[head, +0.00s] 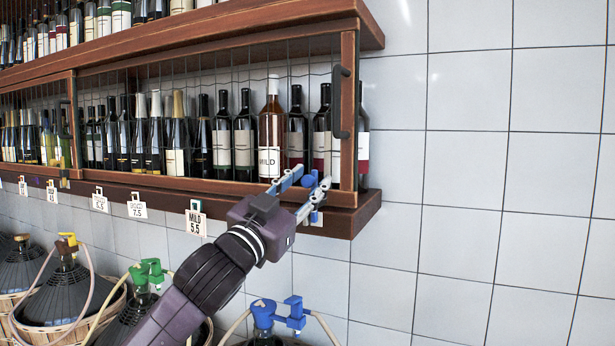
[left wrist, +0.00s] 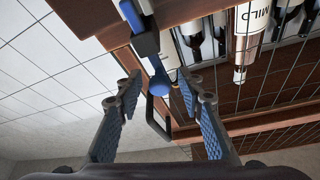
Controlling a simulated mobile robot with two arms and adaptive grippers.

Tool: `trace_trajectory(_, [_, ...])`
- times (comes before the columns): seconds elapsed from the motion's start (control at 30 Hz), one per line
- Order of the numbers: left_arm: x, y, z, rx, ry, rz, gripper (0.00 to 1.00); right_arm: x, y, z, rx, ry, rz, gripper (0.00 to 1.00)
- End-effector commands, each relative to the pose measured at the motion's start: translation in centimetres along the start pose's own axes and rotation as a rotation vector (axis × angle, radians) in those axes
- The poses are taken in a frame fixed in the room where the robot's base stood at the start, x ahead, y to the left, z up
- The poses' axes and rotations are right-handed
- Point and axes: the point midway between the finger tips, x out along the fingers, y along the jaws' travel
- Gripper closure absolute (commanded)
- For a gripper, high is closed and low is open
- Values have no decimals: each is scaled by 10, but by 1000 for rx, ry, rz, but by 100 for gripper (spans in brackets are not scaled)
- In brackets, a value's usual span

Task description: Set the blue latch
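The blue latch (head: 308,181) is on the lower right of the wooden cabinet door frame, and its round blue knob shows in the head view between my left gripper's fingers. In the left wrist view the latch (left wrist: 159,86) shows as a blue ball on a blue and grey arm that runs up the picture. My left gripper (head: 309,179) is open, with one finger on each side of the knob. In the left wrist view the gripper (left wrist: 160,88) has a gap on both sides of the ball; I cannot tell its exact depth. My right gripper is not in view.
The wire-fronted cabinet (head: 347,110) holds several bottles, with a MILD bottle (head: 271,135) behind the wire near the latch. A dark door handle (head: 340,100) stands out above. Price tags (head: 196,220) hang below. Demijohns with coloured taps (head: 264,313) stand lower. The tiled wall at right is clear.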

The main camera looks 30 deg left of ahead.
Motion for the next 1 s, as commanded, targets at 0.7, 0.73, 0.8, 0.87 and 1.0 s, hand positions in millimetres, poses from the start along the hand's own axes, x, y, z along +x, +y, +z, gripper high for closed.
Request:
trace_trajectory(0.7, [0,0,1,0,0,1,100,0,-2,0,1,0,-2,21])
trace_trajectory(0.73, [0,0,1,0,0,0,100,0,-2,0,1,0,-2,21])
trace_trajectory(0.8, [0,0,1,0,0,0,100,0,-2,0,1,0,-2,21])
trace_trajectory(0.87, [1,0,0,0,0,0,100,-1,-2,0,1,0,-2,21])
trace_trajectory(1.0, [5,-4,-10,0,0,0,100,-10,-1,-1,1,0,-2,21])
